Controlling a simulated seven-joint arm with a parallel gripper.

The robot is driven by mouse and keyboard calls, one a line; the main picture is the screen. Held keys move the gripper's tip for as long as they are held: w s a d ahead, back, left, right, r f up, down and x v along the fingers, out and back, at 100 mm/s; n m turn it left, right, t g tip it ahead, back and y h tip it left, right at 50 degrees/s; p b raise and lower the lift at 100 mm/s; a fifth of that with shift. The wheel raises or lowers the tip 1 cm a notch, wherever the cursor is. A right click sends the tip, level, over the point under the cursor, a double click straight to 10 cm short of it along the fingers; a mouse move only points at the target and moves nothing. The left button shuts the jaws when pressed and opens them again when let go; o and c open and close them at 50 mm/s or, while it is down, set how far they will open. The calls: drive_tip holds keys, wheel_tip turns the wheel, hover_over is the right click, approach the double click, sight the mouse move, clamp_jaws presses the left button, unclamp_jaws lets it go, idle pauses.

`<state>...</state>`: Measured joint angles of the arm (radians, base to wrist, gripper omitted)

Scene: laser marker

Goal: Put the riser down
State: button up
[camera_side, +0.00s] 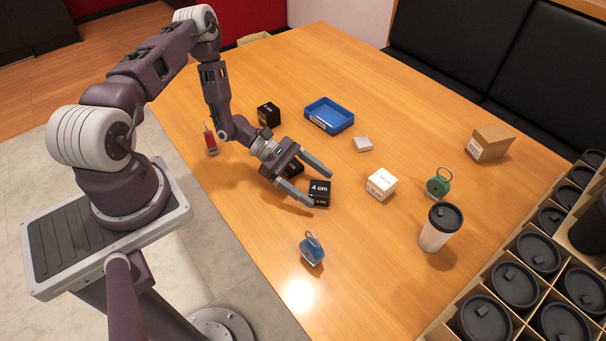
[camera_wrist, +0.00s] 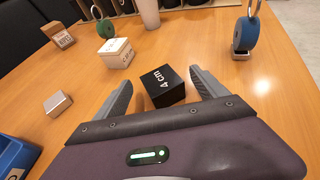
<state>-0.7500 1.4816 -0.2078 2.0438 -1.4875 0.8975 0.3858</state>
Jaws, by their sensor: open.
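The riser, a black block marked "4 cm" (camera_side: 319,193), sits on the wooden table and looks upright. In the wrist view the same riser (camera_wrist: 163,87) lies between the two fingers. My gripper (camera_side: 321,190) is open, its fingers spread on either side of the block; the gripper also shows in the wrist view (camera_wrist: 160,78). A gap shows between the block and the left finger; whether the right finger touches it I cannot tell.
A white cube (camera_side: 382,184), blue tray (camera_side: 345,127), blue tagged item (camera_side: 312,250), green one (camera_side: 438,185) and cup (camera_side: 436,236) stand around.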

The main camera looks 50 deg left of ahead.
drive_tip(key=v, duration=0.6)
drive_tip(key=shift+s+a+r, duration=0.15)
drive_tip(key=shift+a+r, duration=0.05)
drive_tip(key=shift+a, duration=0.1)
drive_tip(key=s+d+r+m+g+y, duration=0.1)
drive_tip(key=d+r+m+g+y, duration=0.15)
drive_tip(key=r+m, duration=0.6)
drive_tip(key=s+d+r+m+g+y, duration=0.2)
drive_tip(key=d+r+m+g, duration=0.15)
drive_tip(key=r, duration=0.95)
drive_tip(key=s+d+r+m+t+y, duration=0.1)
drive_tip(key=s+r+m+t+y, duration=0.5)
drive_tip(key=s+r, duration=0.7)
drive_tip(key=s+m+y, duration=0.2)
drive_tip(key=m, duration=0.2)
drive_tip(key=shift+s+m, duration=0.3)
drive_tip(key=shift+s, duration=0.1)
drive_tip(key=shift+c, duration=1)
